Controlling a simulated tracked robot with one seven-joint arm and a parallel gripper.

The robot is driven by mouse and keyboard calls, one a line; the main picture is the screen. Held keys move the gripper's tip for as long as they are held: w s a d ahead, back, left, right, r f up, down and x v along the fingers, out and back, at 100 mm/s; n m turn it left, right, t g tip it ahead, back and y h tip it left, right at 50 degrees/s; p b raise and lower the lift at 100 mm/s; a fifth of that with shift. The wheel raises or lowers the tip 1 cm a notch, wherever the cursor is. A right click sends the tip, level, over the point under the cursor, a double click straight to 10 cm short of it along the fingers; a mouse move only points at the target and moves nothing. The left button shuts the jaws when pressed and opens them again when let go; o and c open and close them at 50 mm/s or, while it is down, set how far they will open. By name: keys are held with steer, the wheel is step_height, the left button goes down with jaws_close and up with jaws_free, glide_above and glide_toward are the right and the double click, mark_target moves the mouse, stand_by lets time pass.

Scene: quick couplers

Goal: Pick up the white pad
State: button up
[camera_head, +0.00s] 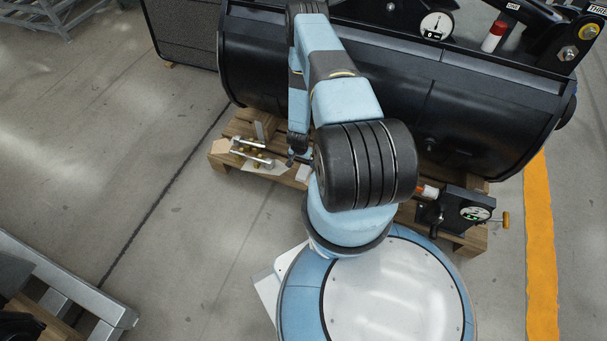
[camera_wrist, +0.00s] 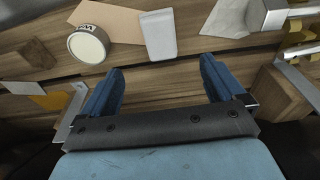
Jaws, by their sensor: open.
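The white pad (camera_wrist: 159,36) is a small pale block with rounded corners, lying on the wooden boards in the upper middle of the wrist view. It partly overlaps a sheet of brown card. My gripper (camera_wrist: 163,68) has its two blue fingers spread apart with nothing between them. The pad lies just beyond the fingertips, roughly in line with the gap, and no finger appears to touch it. In the head view a small white piece (camera_head: 303,173) shows beside my arm on the pallet; I cannot tell for sure that it is the pad. My arm hides much there.
A pale cloth or paper (camera_wrist: 225,20) and a metal handle (camera_wrist: 276,14) are right. A wooden block (camera_wrist: 280,95) stands near the right finger.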

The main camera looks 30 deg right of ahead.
glide_above(304, 171)
steer(key=s+a, duration=0.1)
step_height(304, 171, down, 8)
steer(key=shift+a+r, duration=0.1)
steer(key=shift+a, duration=0.05)
steer(key=shift+w+d+f, duration=0.15)
steer(key=shift+d+f, duration=0.05)
steer(key=shift+f, duration=0.75)
steer(key=shift+w+d+f, duration=0.15)
steer(key=shift+d+f, duration=0.05)
steer(key=shift+f, duration=0.75)
steer(key=shift+w+d+f, duration=0.15)
steer(key=shift+d+f, duration=0.05)
steer(key=shift+f, duration=0.75)
steer(key=shift+c, duration=0.2)
steer(key=c, duration=1)
steer(key=shift+r, duration=0.1)
